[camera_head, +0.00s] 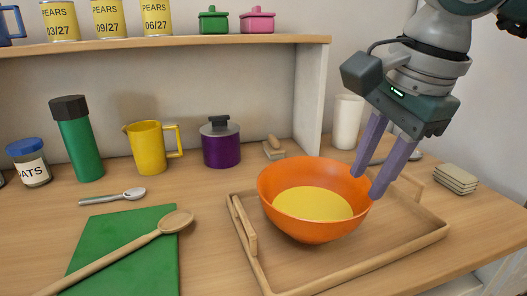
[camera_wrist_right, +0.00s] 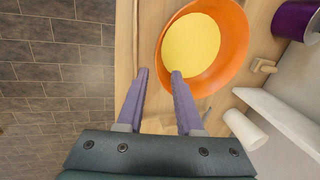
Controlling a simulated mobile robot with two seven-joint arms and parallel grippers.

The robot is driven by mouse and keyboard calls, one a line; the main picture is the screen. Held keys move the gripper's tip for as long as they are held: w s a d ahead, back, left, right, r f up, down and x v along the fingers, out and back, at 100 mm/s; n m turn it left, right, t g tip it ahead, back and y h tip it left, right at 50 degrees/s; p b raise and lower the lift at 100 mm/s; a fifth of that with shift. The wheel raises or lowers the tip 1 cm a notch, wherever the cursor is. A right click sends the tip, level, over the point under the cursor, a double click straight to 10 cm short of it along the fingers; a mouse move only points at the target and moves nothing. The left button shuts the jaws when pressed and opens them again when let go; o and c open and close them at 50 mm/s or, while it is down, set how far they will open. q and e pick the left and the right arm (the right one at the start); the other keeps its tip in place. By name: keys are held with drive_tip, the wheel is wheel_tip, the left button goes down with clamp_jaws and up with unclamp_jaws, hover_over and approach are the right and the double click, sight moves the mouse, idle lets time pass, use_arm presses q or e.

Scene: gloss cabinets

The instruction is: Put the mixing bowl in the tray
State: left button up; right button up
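The orange mixing bowl (camera_head: 285,212) is upright, with yellow inside, and stands within the outline of the wooden tray (camera_head: 385,262), towards its left side. Its underside is hidden, so I cannot tell how it meets the tray floor. My right gripper (camera_head: 368,186) is open at the bowl's right rim, with its purple fingers apart. In the right wrist view, the bowl (camera_wrist_right: 236,45) lies just beyond the fingertips (camera_wrist_right: 160,72); one fingertip overlaps its rim and the other is outside it. My left gripper is not in view.
A wooden spoon (camera_head: 130,250) lies on a green board (camera_head: 118,228) left of the tray. A yellow jug (camera_head: 149,148), purple pot (camera_head: 221,148) and green bottle (camera_head: 80,148) stand behind. Stacked coasters (camera_head: 456,179) lie right. A shelf (camera_head: 180,45) overhangs the back.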

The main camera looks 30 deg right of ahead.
drive_tip(key=s+a+r+y, duration=0.2)
drive_tip(key=a+y, duration=0.7)
drive_tip(key=a, duration=0.9)
drive_tip(key=s+a+r+m+y, duration=0.1)
drive_tip(key=a+r+m+y, duration=0.3)
drive_tip(key=a, duration=0.3)
wheel_tip(320, 180, up, 12)
drive_tip(key=w+a+m+t+y, duration=0.1)
drive_tip(key=w+m+t+y, duration=0.1)
drive_tip(key=m+t+y, duration=0.5)
drive_tip(key=w+d+m+t+h, duration=0.3)
drive_tip(key=d+m+t+h, duration=0.3)
drive_tip(key=m, duration=0.5)
drive_tip(key=w+d+m+t+h, duration=0.35)
drive_tip(key=m+h, duration=0.35)
drive_tip(key=m, duration=0.3)
drive_tip(key=s+d+f+m+g+h, duration=0.2)
drive_tip(key=d+f+m+h, duration=0.2)
drive_tip(key=f+m, duration=0.25)
drive_tip(key=s+d+f+m+g+h, duration=0.1)
drive_tip(key=d+f+m+g+h, duration=0.25)
drive_tip(key=f+m, duration=0.3)
drive_tip(key=s+a+f+m+g+y, duration=0.1)
drive_tip(key=s+f+m+g, duration=0.4)
drive_tip(key=s+f+g, duration=0.5)
drive_tip(key=s+f, duration=0.6)
drive_tip(key=s, duration=0.2)
drive_tip(key=shift+a, duration=0.35)
